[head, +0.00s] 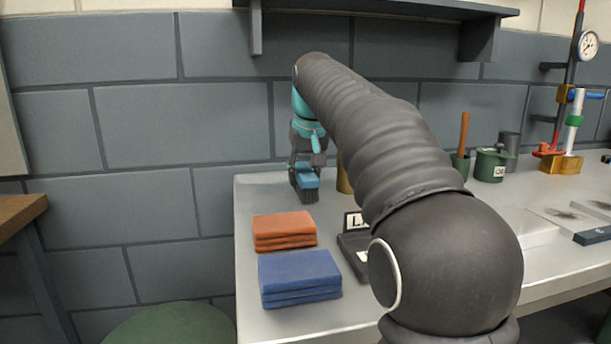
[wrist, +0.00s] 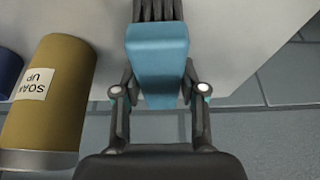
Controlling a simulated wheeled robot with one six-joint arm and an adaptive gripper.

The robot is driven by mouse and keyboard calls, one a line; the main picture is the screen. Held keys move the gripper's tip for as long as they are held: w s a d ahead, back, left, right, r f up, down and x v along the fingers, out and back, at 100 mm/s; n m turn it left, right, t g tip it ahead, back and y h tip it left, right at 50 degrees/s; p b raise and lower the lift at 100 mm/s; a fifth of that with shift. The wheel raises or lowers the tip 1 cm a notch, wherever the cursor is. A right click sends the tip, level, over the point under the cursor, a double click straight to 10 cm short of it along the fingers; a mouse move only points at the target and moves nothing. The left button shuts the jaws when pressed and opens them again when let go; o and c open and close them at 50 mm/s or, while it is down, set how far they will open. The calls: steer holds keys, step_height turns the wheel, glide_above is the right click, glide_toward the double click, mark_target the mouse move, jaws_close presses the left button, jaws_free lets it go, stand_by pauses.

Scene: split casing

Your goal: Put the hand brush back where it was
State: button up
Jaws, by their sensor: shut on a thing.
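The hand brush (head: 305,181) has a blue block and dark bristles. My gripper (head: 305,164) is shut on it at the far left corner of the white table. In the wrist view the blue block of the brush (wrist: 157,52) sits between the two fingers of my gripper (wrist: 160,92), with the dark bristles at the top edge. The brush is close to the table top; I cannot tell whether the bristles touch it.
A mustard soap container (wrist: 50,100) stands close beside the brush. Folded orange cloths (head: 284,231) and blue cloths (head: 299,278) lie in front on the white table (head: 245,215). Green pots (head: 490,165) stand further right. A wall shelf (head: 400,8) hangs above.

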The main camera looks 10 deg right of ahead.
steer(key=shift+f, duration=0.35)
steer(key=o, duration=1)
steer(key=v, duration=1.2)
steer(key=shift+r, duration=0.2)
